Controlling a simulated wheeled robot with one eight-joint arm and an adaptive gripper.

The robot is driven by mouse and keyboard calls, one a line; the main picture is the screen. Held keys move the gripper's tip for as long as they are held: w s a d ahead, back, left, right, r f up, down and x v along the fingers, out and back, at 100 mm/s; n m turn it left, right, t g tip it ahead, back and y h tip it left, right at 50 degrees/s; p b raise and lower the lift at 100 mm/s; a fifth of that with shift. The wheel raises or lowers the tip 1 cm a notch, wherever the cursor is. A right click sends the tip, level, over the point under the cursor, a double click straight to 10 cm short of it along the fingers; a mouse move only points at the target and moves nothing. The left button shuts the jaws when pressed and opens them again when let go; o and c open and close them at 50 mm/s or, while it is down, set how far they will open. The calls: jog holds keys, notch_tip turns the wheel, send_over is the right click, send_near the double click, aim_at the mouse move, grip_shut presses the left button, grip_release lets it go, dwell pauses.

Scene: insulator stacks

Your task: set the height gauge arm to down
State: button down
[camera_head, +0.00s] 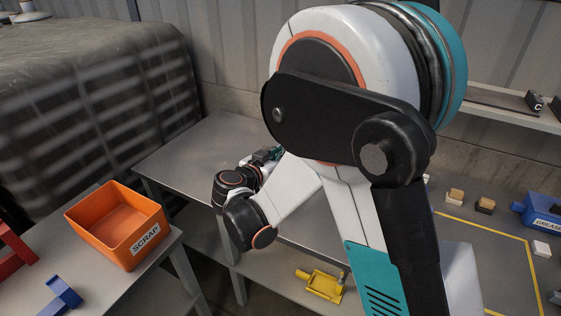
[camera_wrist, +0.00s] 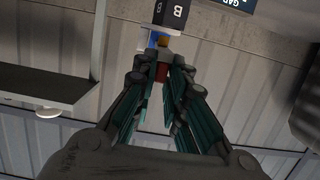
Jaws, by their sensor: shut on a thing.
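In the wrist view my gripper (camera_wrist: 161,72) has its fingertips close around a narrow red piece (camera_wrist: 162,69), and it is shut on it. A small blue and yellow part (camera_wrist: 157,40) shows just beyond the fingertips. I cannot tell for certain whether the red piece is the height gauge arm, nor which way that arm points. In the head view only a little of my gripper's teal end (camera_head: 266,155) shows above the grey bench (camera_head: 185,150). My own arm hides much of the bench there, and I cannot make out the gauge.
A black block marked B (camera_wrist: 172,12) is close beyond the fingertips. An orange SCRAP bin (camera_head: 120,222) stands on the left table. A yellow fixture (camera_head: 320,285) is on the lower shelf. Small blocks (camera_head: 485,205) and a blue GREASE box (camera_head: 540,213) are at right.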

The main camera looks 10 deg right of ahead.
jog(key=shift+f+b, duration=0.3)
jog(key=shift+f, duration=0.05)
jog(key=c, duration=1.7)
grip_release()
jog(key=shift+s+a, duration=0.1)
jog(key=v, duration=1.2)
jog(key=shift+f, duration=0.2)
